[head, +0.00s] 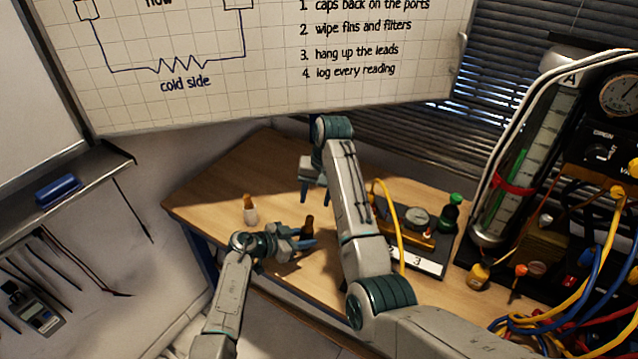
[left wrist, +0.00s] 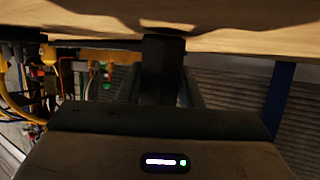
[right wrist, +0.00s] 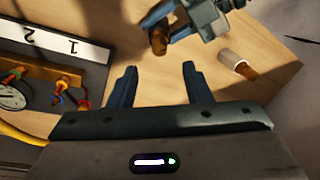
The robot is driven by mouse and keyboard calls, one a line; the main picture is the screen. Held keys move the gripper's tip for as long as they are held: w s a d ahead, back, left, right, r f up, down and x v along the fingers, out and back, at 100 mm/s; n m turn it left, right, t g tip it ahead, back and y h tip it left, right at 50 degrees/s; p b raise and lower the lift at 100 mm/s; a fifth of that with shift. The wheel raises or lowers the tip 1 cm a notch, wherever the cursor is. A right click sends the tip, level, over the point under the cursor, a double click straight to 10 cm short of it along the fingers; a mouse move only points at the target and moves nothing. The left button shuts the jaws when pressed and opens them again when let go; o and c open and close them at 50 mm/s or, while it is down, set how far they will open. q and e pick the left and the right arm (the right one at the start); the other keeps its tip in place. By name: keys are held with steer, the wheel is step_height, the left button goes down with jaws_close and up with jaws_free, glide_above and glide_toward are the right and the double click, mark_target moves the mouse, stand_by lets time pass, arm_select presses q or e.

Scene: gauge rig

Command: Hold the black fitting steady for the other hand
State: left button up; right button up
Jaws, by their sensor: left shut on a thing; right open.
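The black fitting (head: 308,228) is upright at the front of the bench, dark with a brownish top. My left gripper (head: 304,242) is shut on it from the side. In the left wrist view the fitting (left wrist: 162,70) is a dark column between the two fingers. The right wrist view shows its brown top (right wrist: 158,40) beside the left gripper (right wrist: 180,22). My right gripper (head: 313,192) is open and empty above the bench, behind the fitting in the head view. Its spread fingers (right wrist: 157,85) also show in the right wrist view, apart from the fitting.
A white fitting with a brown top (head: 250,212) stands to the left on the bench (head: 215,180). A numbered board (head: 425,262) with a gauge and yellow hose lies to the right. A gauge rig (head: 525,150) with cables stands far right. The bench's left back is clear.

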mark_target(311, 217)
steer(key=f, duration=0.3)
steer(key=a+f, duration=0.1)
steer(key=f, duration=0.2)
steer(key=shift+a+f, duration=0.15)
steer(key=shift+f, duration=0.25)
jaws_close()
stand_by(0.4)
steer(key=m, duration=0.4)
steer(key=shift+m+h, duration=0.3)
steer(key=shift+m, duration=0.3)
